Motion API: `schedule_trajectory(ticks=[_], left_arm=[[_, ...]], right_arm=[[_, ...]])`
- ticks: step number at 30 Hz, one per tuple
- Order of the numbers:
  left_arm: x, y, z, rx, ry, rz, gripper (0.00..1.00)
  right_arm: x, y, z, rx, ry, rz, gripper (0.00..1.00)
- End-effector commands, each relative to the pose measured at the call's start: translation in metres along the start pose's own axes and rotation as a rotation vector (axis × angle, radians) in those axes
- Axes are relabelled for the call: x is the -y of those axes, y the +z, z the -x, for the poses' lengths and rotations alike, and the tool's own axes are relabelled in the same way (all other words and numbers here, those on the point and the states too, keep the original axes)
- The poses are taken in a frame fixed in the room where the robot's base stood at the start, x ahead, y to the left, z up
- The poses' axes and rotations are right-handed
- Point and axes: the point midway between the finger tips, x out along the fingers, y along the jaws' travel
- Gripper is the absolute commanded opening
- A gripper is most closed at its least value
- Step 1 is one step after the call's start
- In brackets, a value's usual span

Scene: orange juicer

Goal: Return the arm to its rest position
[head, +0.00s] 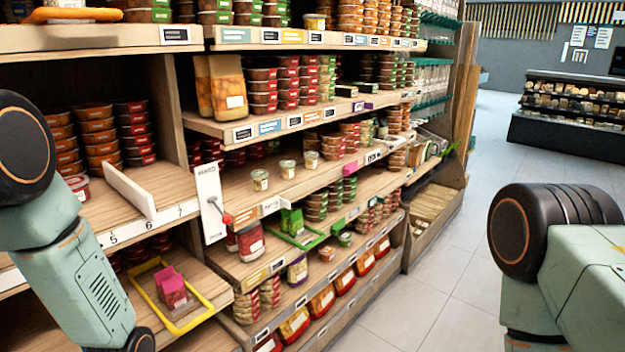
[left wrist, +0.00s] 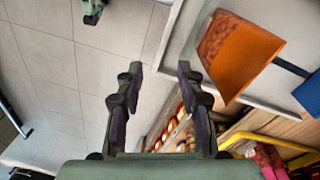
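My left gripper (left wrist: 160,75) is open in the left wrist view, its two dark fingers apart with nothing between them. Pale floor tiles and part of the shelving show beyond the fingers. In the head view my left arm (head: 75,265) comes down along the left edge, in front of the shelves, and its gripper is out of frame. My right arm (head: 565,270) shows at the lower right over the aisle; its gripper is not visible.
Wooden shelving (head: 120,230) with packaged goods fills the left and middle. A yellow-rimmed tray (head: 198,318) holds a pink box (head: 172,287). An orange panel (left wrist: 238,55) lies right of the left fingers. The tiled aisle (head: 455,270) is clear; a dark display case (head: 570,115) stands behind.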

Motion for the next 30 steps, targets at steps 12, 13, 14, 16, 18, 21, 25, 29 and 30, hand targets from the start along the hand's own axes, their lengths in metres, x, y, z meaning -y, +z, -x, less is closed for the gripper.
schedule_trajectory(ticks=[12,13,14,16,18,21,25,29,30], left_arm=[[-0.085,0.159,-0.048,0.026,-0.040,0.334,0.38],[-0.089,0.167,-0.047,0.026,-0.047,0.353,0.38],[-0.092,0.176,-0.046,0.026,-0.053,0.370,0.38],[-0.099,0.196,-0.042,0.028,-0.068,0.410,0.38],[-0.094,0.187,-0.061,0.013,-0.067,0.407,0.38],[-0.093,0.188,-0.079,0.015,-0.066,0.406,0.38],[-0.091,0.188,-0.103,0.014,-0.066,0.405,0.38],[-0.089,0.189,-0.130,0.014,-0.066,0.405,0.38],[-0.088,0.189,-0.138,0.014,-0.066,0.405,0.38]], right_arm=[[0.000,0.000,0.000,0.000,0.000,-0.001,0.40],[0.000,0.000,0.000,0.000,0.000,-0.001,0.40],[0.000,0.000,0.000,0.000,0.000,-0.001,0.40],[0.000,0.000,-0.001,0.000,0.000,-0.001,0.40],[0.000,-0.001,-0.018,-0.001,0.000,-0.001,0.40],[0.000,0.000,-0.036,0.001,0.000,-0.001,0.40],[-0.001,0.000,-0.060,0.001,0.000,-0.002,0.40],[-0.001,0.000,-0.087,0.000,0.000,-0.001,0.40],[-0.001,0.000,-0.096,0.000,0.000,-0.001,0.40]])
